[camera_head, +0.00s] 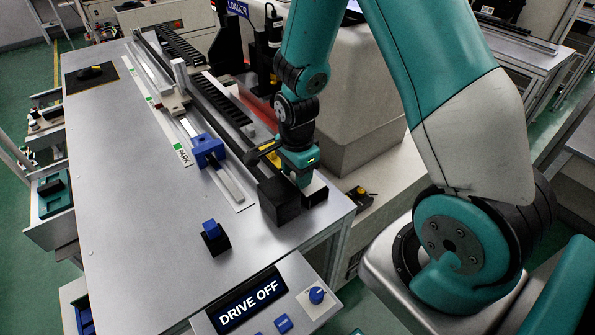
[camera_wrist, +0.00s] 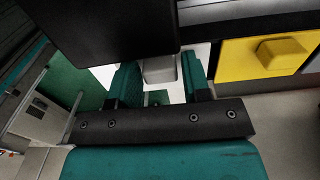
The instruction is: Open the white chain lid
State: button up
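My gripper (camera_head: 304,178) is at the right edge of the grey table, just right of a black block (camera_head: 279,201). In the wrist view its two teal fingers (camera_wrist: 160,72) stand on either side of a light grey knob (camera_wrist: 159,71). A white panel (camera_wrist: 105,75), possibly the chain lid, shows behind them. The fingers are very close to the knob; whether they touch it I cannot tell. A dark block (camera_wrist: 110,25) hides part of the view above the knob. In the head view my arm and gripper hide the knob.
A yellow block (camera_wrist: 268,55) sits right of the fingers, and a yellow handle (camera_head: 262,150) sits beside my gripper. A blue carriage (camera_head: 207,150) sits on the rail. A DRIVE OFF panel (camera_head: 247,301) stands at the front.

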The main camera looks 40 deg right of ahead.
jog(key=c, duration=0.6)
jog(key=shift+o, duration=0.2)
jog(key=shift+d, duration=0.1)
jog(key=shift+r, duration=0.1)
jog(key=y, duration=0.1)
jog(key=d+r+y+p, duration=0.1)
jog(key=y, duration=0.1)
jog(key=shift+d+r, duration=0.1)
jog(key=shift+r, duration=0.05)
jog(key=y, duration=0.2)
jog(key=d+r+y+p, duration=0.1)
jog(key=shift+d+y+p, duration=0.25)
jog(key=shift+y+p, duration=0.05)
jog(key=shift+y, duration=0.1)
jog(key=d+y, duration=0.1)
jog(key=y+p, duration=0.1)
jog(key=y, duration=0.1)
jog(key=shift+d+r+y, duration=0.2)
jog(key=shift+d+y, duration=0.1)
jog(key=shift+d, duration=0.1)
jog(key=shift+d+f+y, duration=0.1)
jog(key=shift+d+y, duration=0.5)
jog(key=shift+y, duration=0.6)
jog(key=shift+d+f+y, duration=0.1)
jog(key=shift+d+y, duration=0.45)
jog(key=shift+y, duration=0.65)
jog(key=shift+r+b, duration=0.1)
jog(key=shift+b, duration=0.2)
